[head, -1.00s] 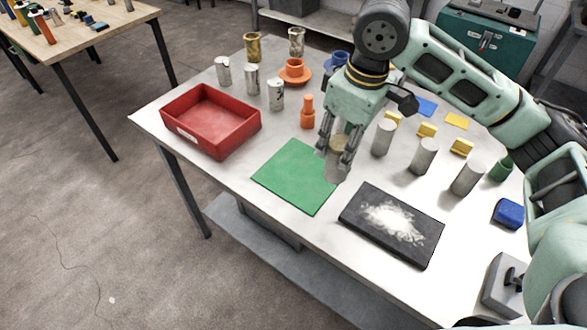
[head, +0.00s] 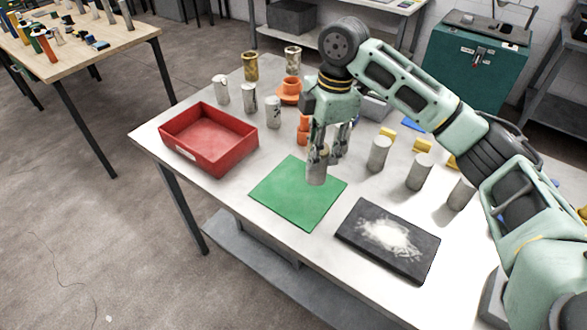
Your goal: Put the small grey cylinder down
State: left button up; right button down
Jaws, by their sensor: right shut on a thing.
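The small grey cylinder (head: 316,174) is upright between the fingers of my right gripper (head: 320,158), which points down and is shut on it. The cylinder shows over the upper right part of the green mat (head: 292,205). I cannot tell whether its lower end touches the mat. The fingers hide its upper part. My left gripper is not in view.
A red tray (head: 208,165) stands left of the mat. A black slab with white powder (head: 362,232) lies to its right. Several grey cylinders (head: 420,172) stand at the right. An orange piece (head: 302,131) stands close behind the gripper. Metal cans (head: 249,99) stand farther back.

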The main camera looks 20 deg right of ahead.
jog(key=a+f+p, duration=0.1)
jog(key=f, duration=0.1)
jog(key=w+a+f, duration=0.1)
jog(key=a+f, duration=0.1)
jog(key=f, duration=0.1)
jog(key=w+a+f+p, duration=0.1)
jog(key=a+f, duration=0.1)
jog(key=shift+w+a+f+p, duration=0.15)
jog(key=shift+a+f+p, duration=0.05)
jog(key=shift+p, duration=0.1)
jog(key=shift+f, duration=0.1)
jog(key=c, duration=1.2)
grip_release()
